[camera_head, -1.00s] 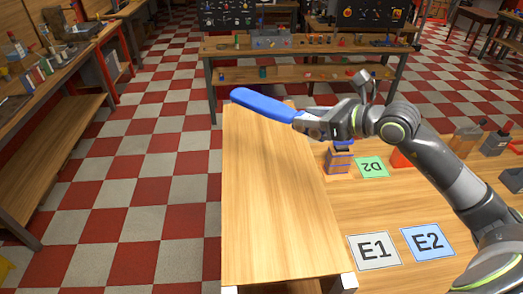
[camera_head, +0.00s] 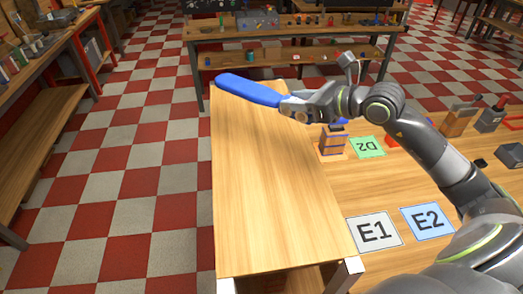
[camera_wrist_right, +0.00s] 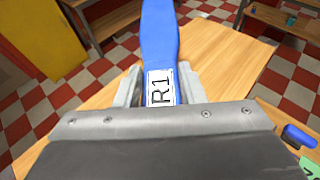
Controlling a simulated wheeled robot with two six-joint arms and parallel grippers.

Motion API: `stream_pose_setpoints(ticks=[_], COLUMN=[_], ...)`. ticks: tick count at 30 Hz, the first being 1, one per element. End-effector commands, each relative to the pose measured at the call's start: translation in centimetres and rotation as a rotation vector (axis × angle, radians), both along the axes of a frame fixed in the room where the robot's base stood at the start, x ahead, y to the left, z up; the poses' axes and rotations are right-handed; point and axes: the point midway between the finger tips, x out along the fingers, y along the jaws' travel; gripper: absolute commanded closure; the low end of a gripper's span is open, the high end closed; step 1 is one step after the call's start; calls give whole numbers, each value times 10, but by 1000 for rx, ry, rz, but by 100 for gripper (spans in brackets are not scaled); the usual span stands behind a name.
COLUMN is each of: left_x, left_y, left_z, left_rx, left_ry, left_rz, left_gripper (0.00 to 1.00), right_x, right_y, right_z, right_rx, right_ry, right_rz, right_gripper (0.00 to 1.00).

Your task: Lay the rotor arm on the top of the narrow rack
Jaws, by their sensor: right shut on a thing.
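The blue rotor arm (camera_head: 248,90) is long and flat with a rounded end. It is held in my right gripper (camera_head: 292,107) and points left over the far end of the narrow rack. In the right wrist view the rotor arm (camera_wrist_right: 160,40) runs away from the jaws (camera_wrist_right: 158,88), with a white R1 label between them. The narrow rack's bare wooden top (camera_head: 265,190) lies below; the rotor arm appears raised above it, though the exact gap cannot be told. My left gripper is not in view.
Right of the rack, a table bears white card E1 (camera_head: 374,232), blue card E2 (camera_head: 427,220), green card D2 (camera_head: 367,147) and a wooden block with blue bands (camera_head: 333,142). The rack top is clear. A workbench (camera_head: 290,52) stands behind.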

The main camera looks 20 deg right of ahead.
Motion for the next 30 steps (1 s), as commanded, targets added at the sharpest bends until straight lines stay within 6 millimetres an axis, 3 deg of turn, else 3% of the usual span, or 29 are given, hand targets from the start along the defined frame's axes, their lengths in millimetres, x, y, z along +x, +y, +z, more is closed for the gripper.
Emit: stream_pose_setpoints(ticks=[3,11,15,22,30], left_x=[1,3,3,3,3], left_y=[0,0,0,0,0], left_z=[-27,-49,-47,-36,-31], left_rx=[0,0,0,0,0], left_ry=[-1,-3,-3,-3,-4], left_rz=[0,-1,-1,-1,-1], left_gripper=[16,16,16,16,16], right_x=[0,0,0,0,0], right_y=[0,0,0,1,1], right_z=[-26,-48,-57,-96,-126], right_rx=[1,0,5,7,7], right_ry=[-2,-2,1,2,2], right_rz=[0,0,-1,-1,-2], right_gripper=[100,100,100,100,100])
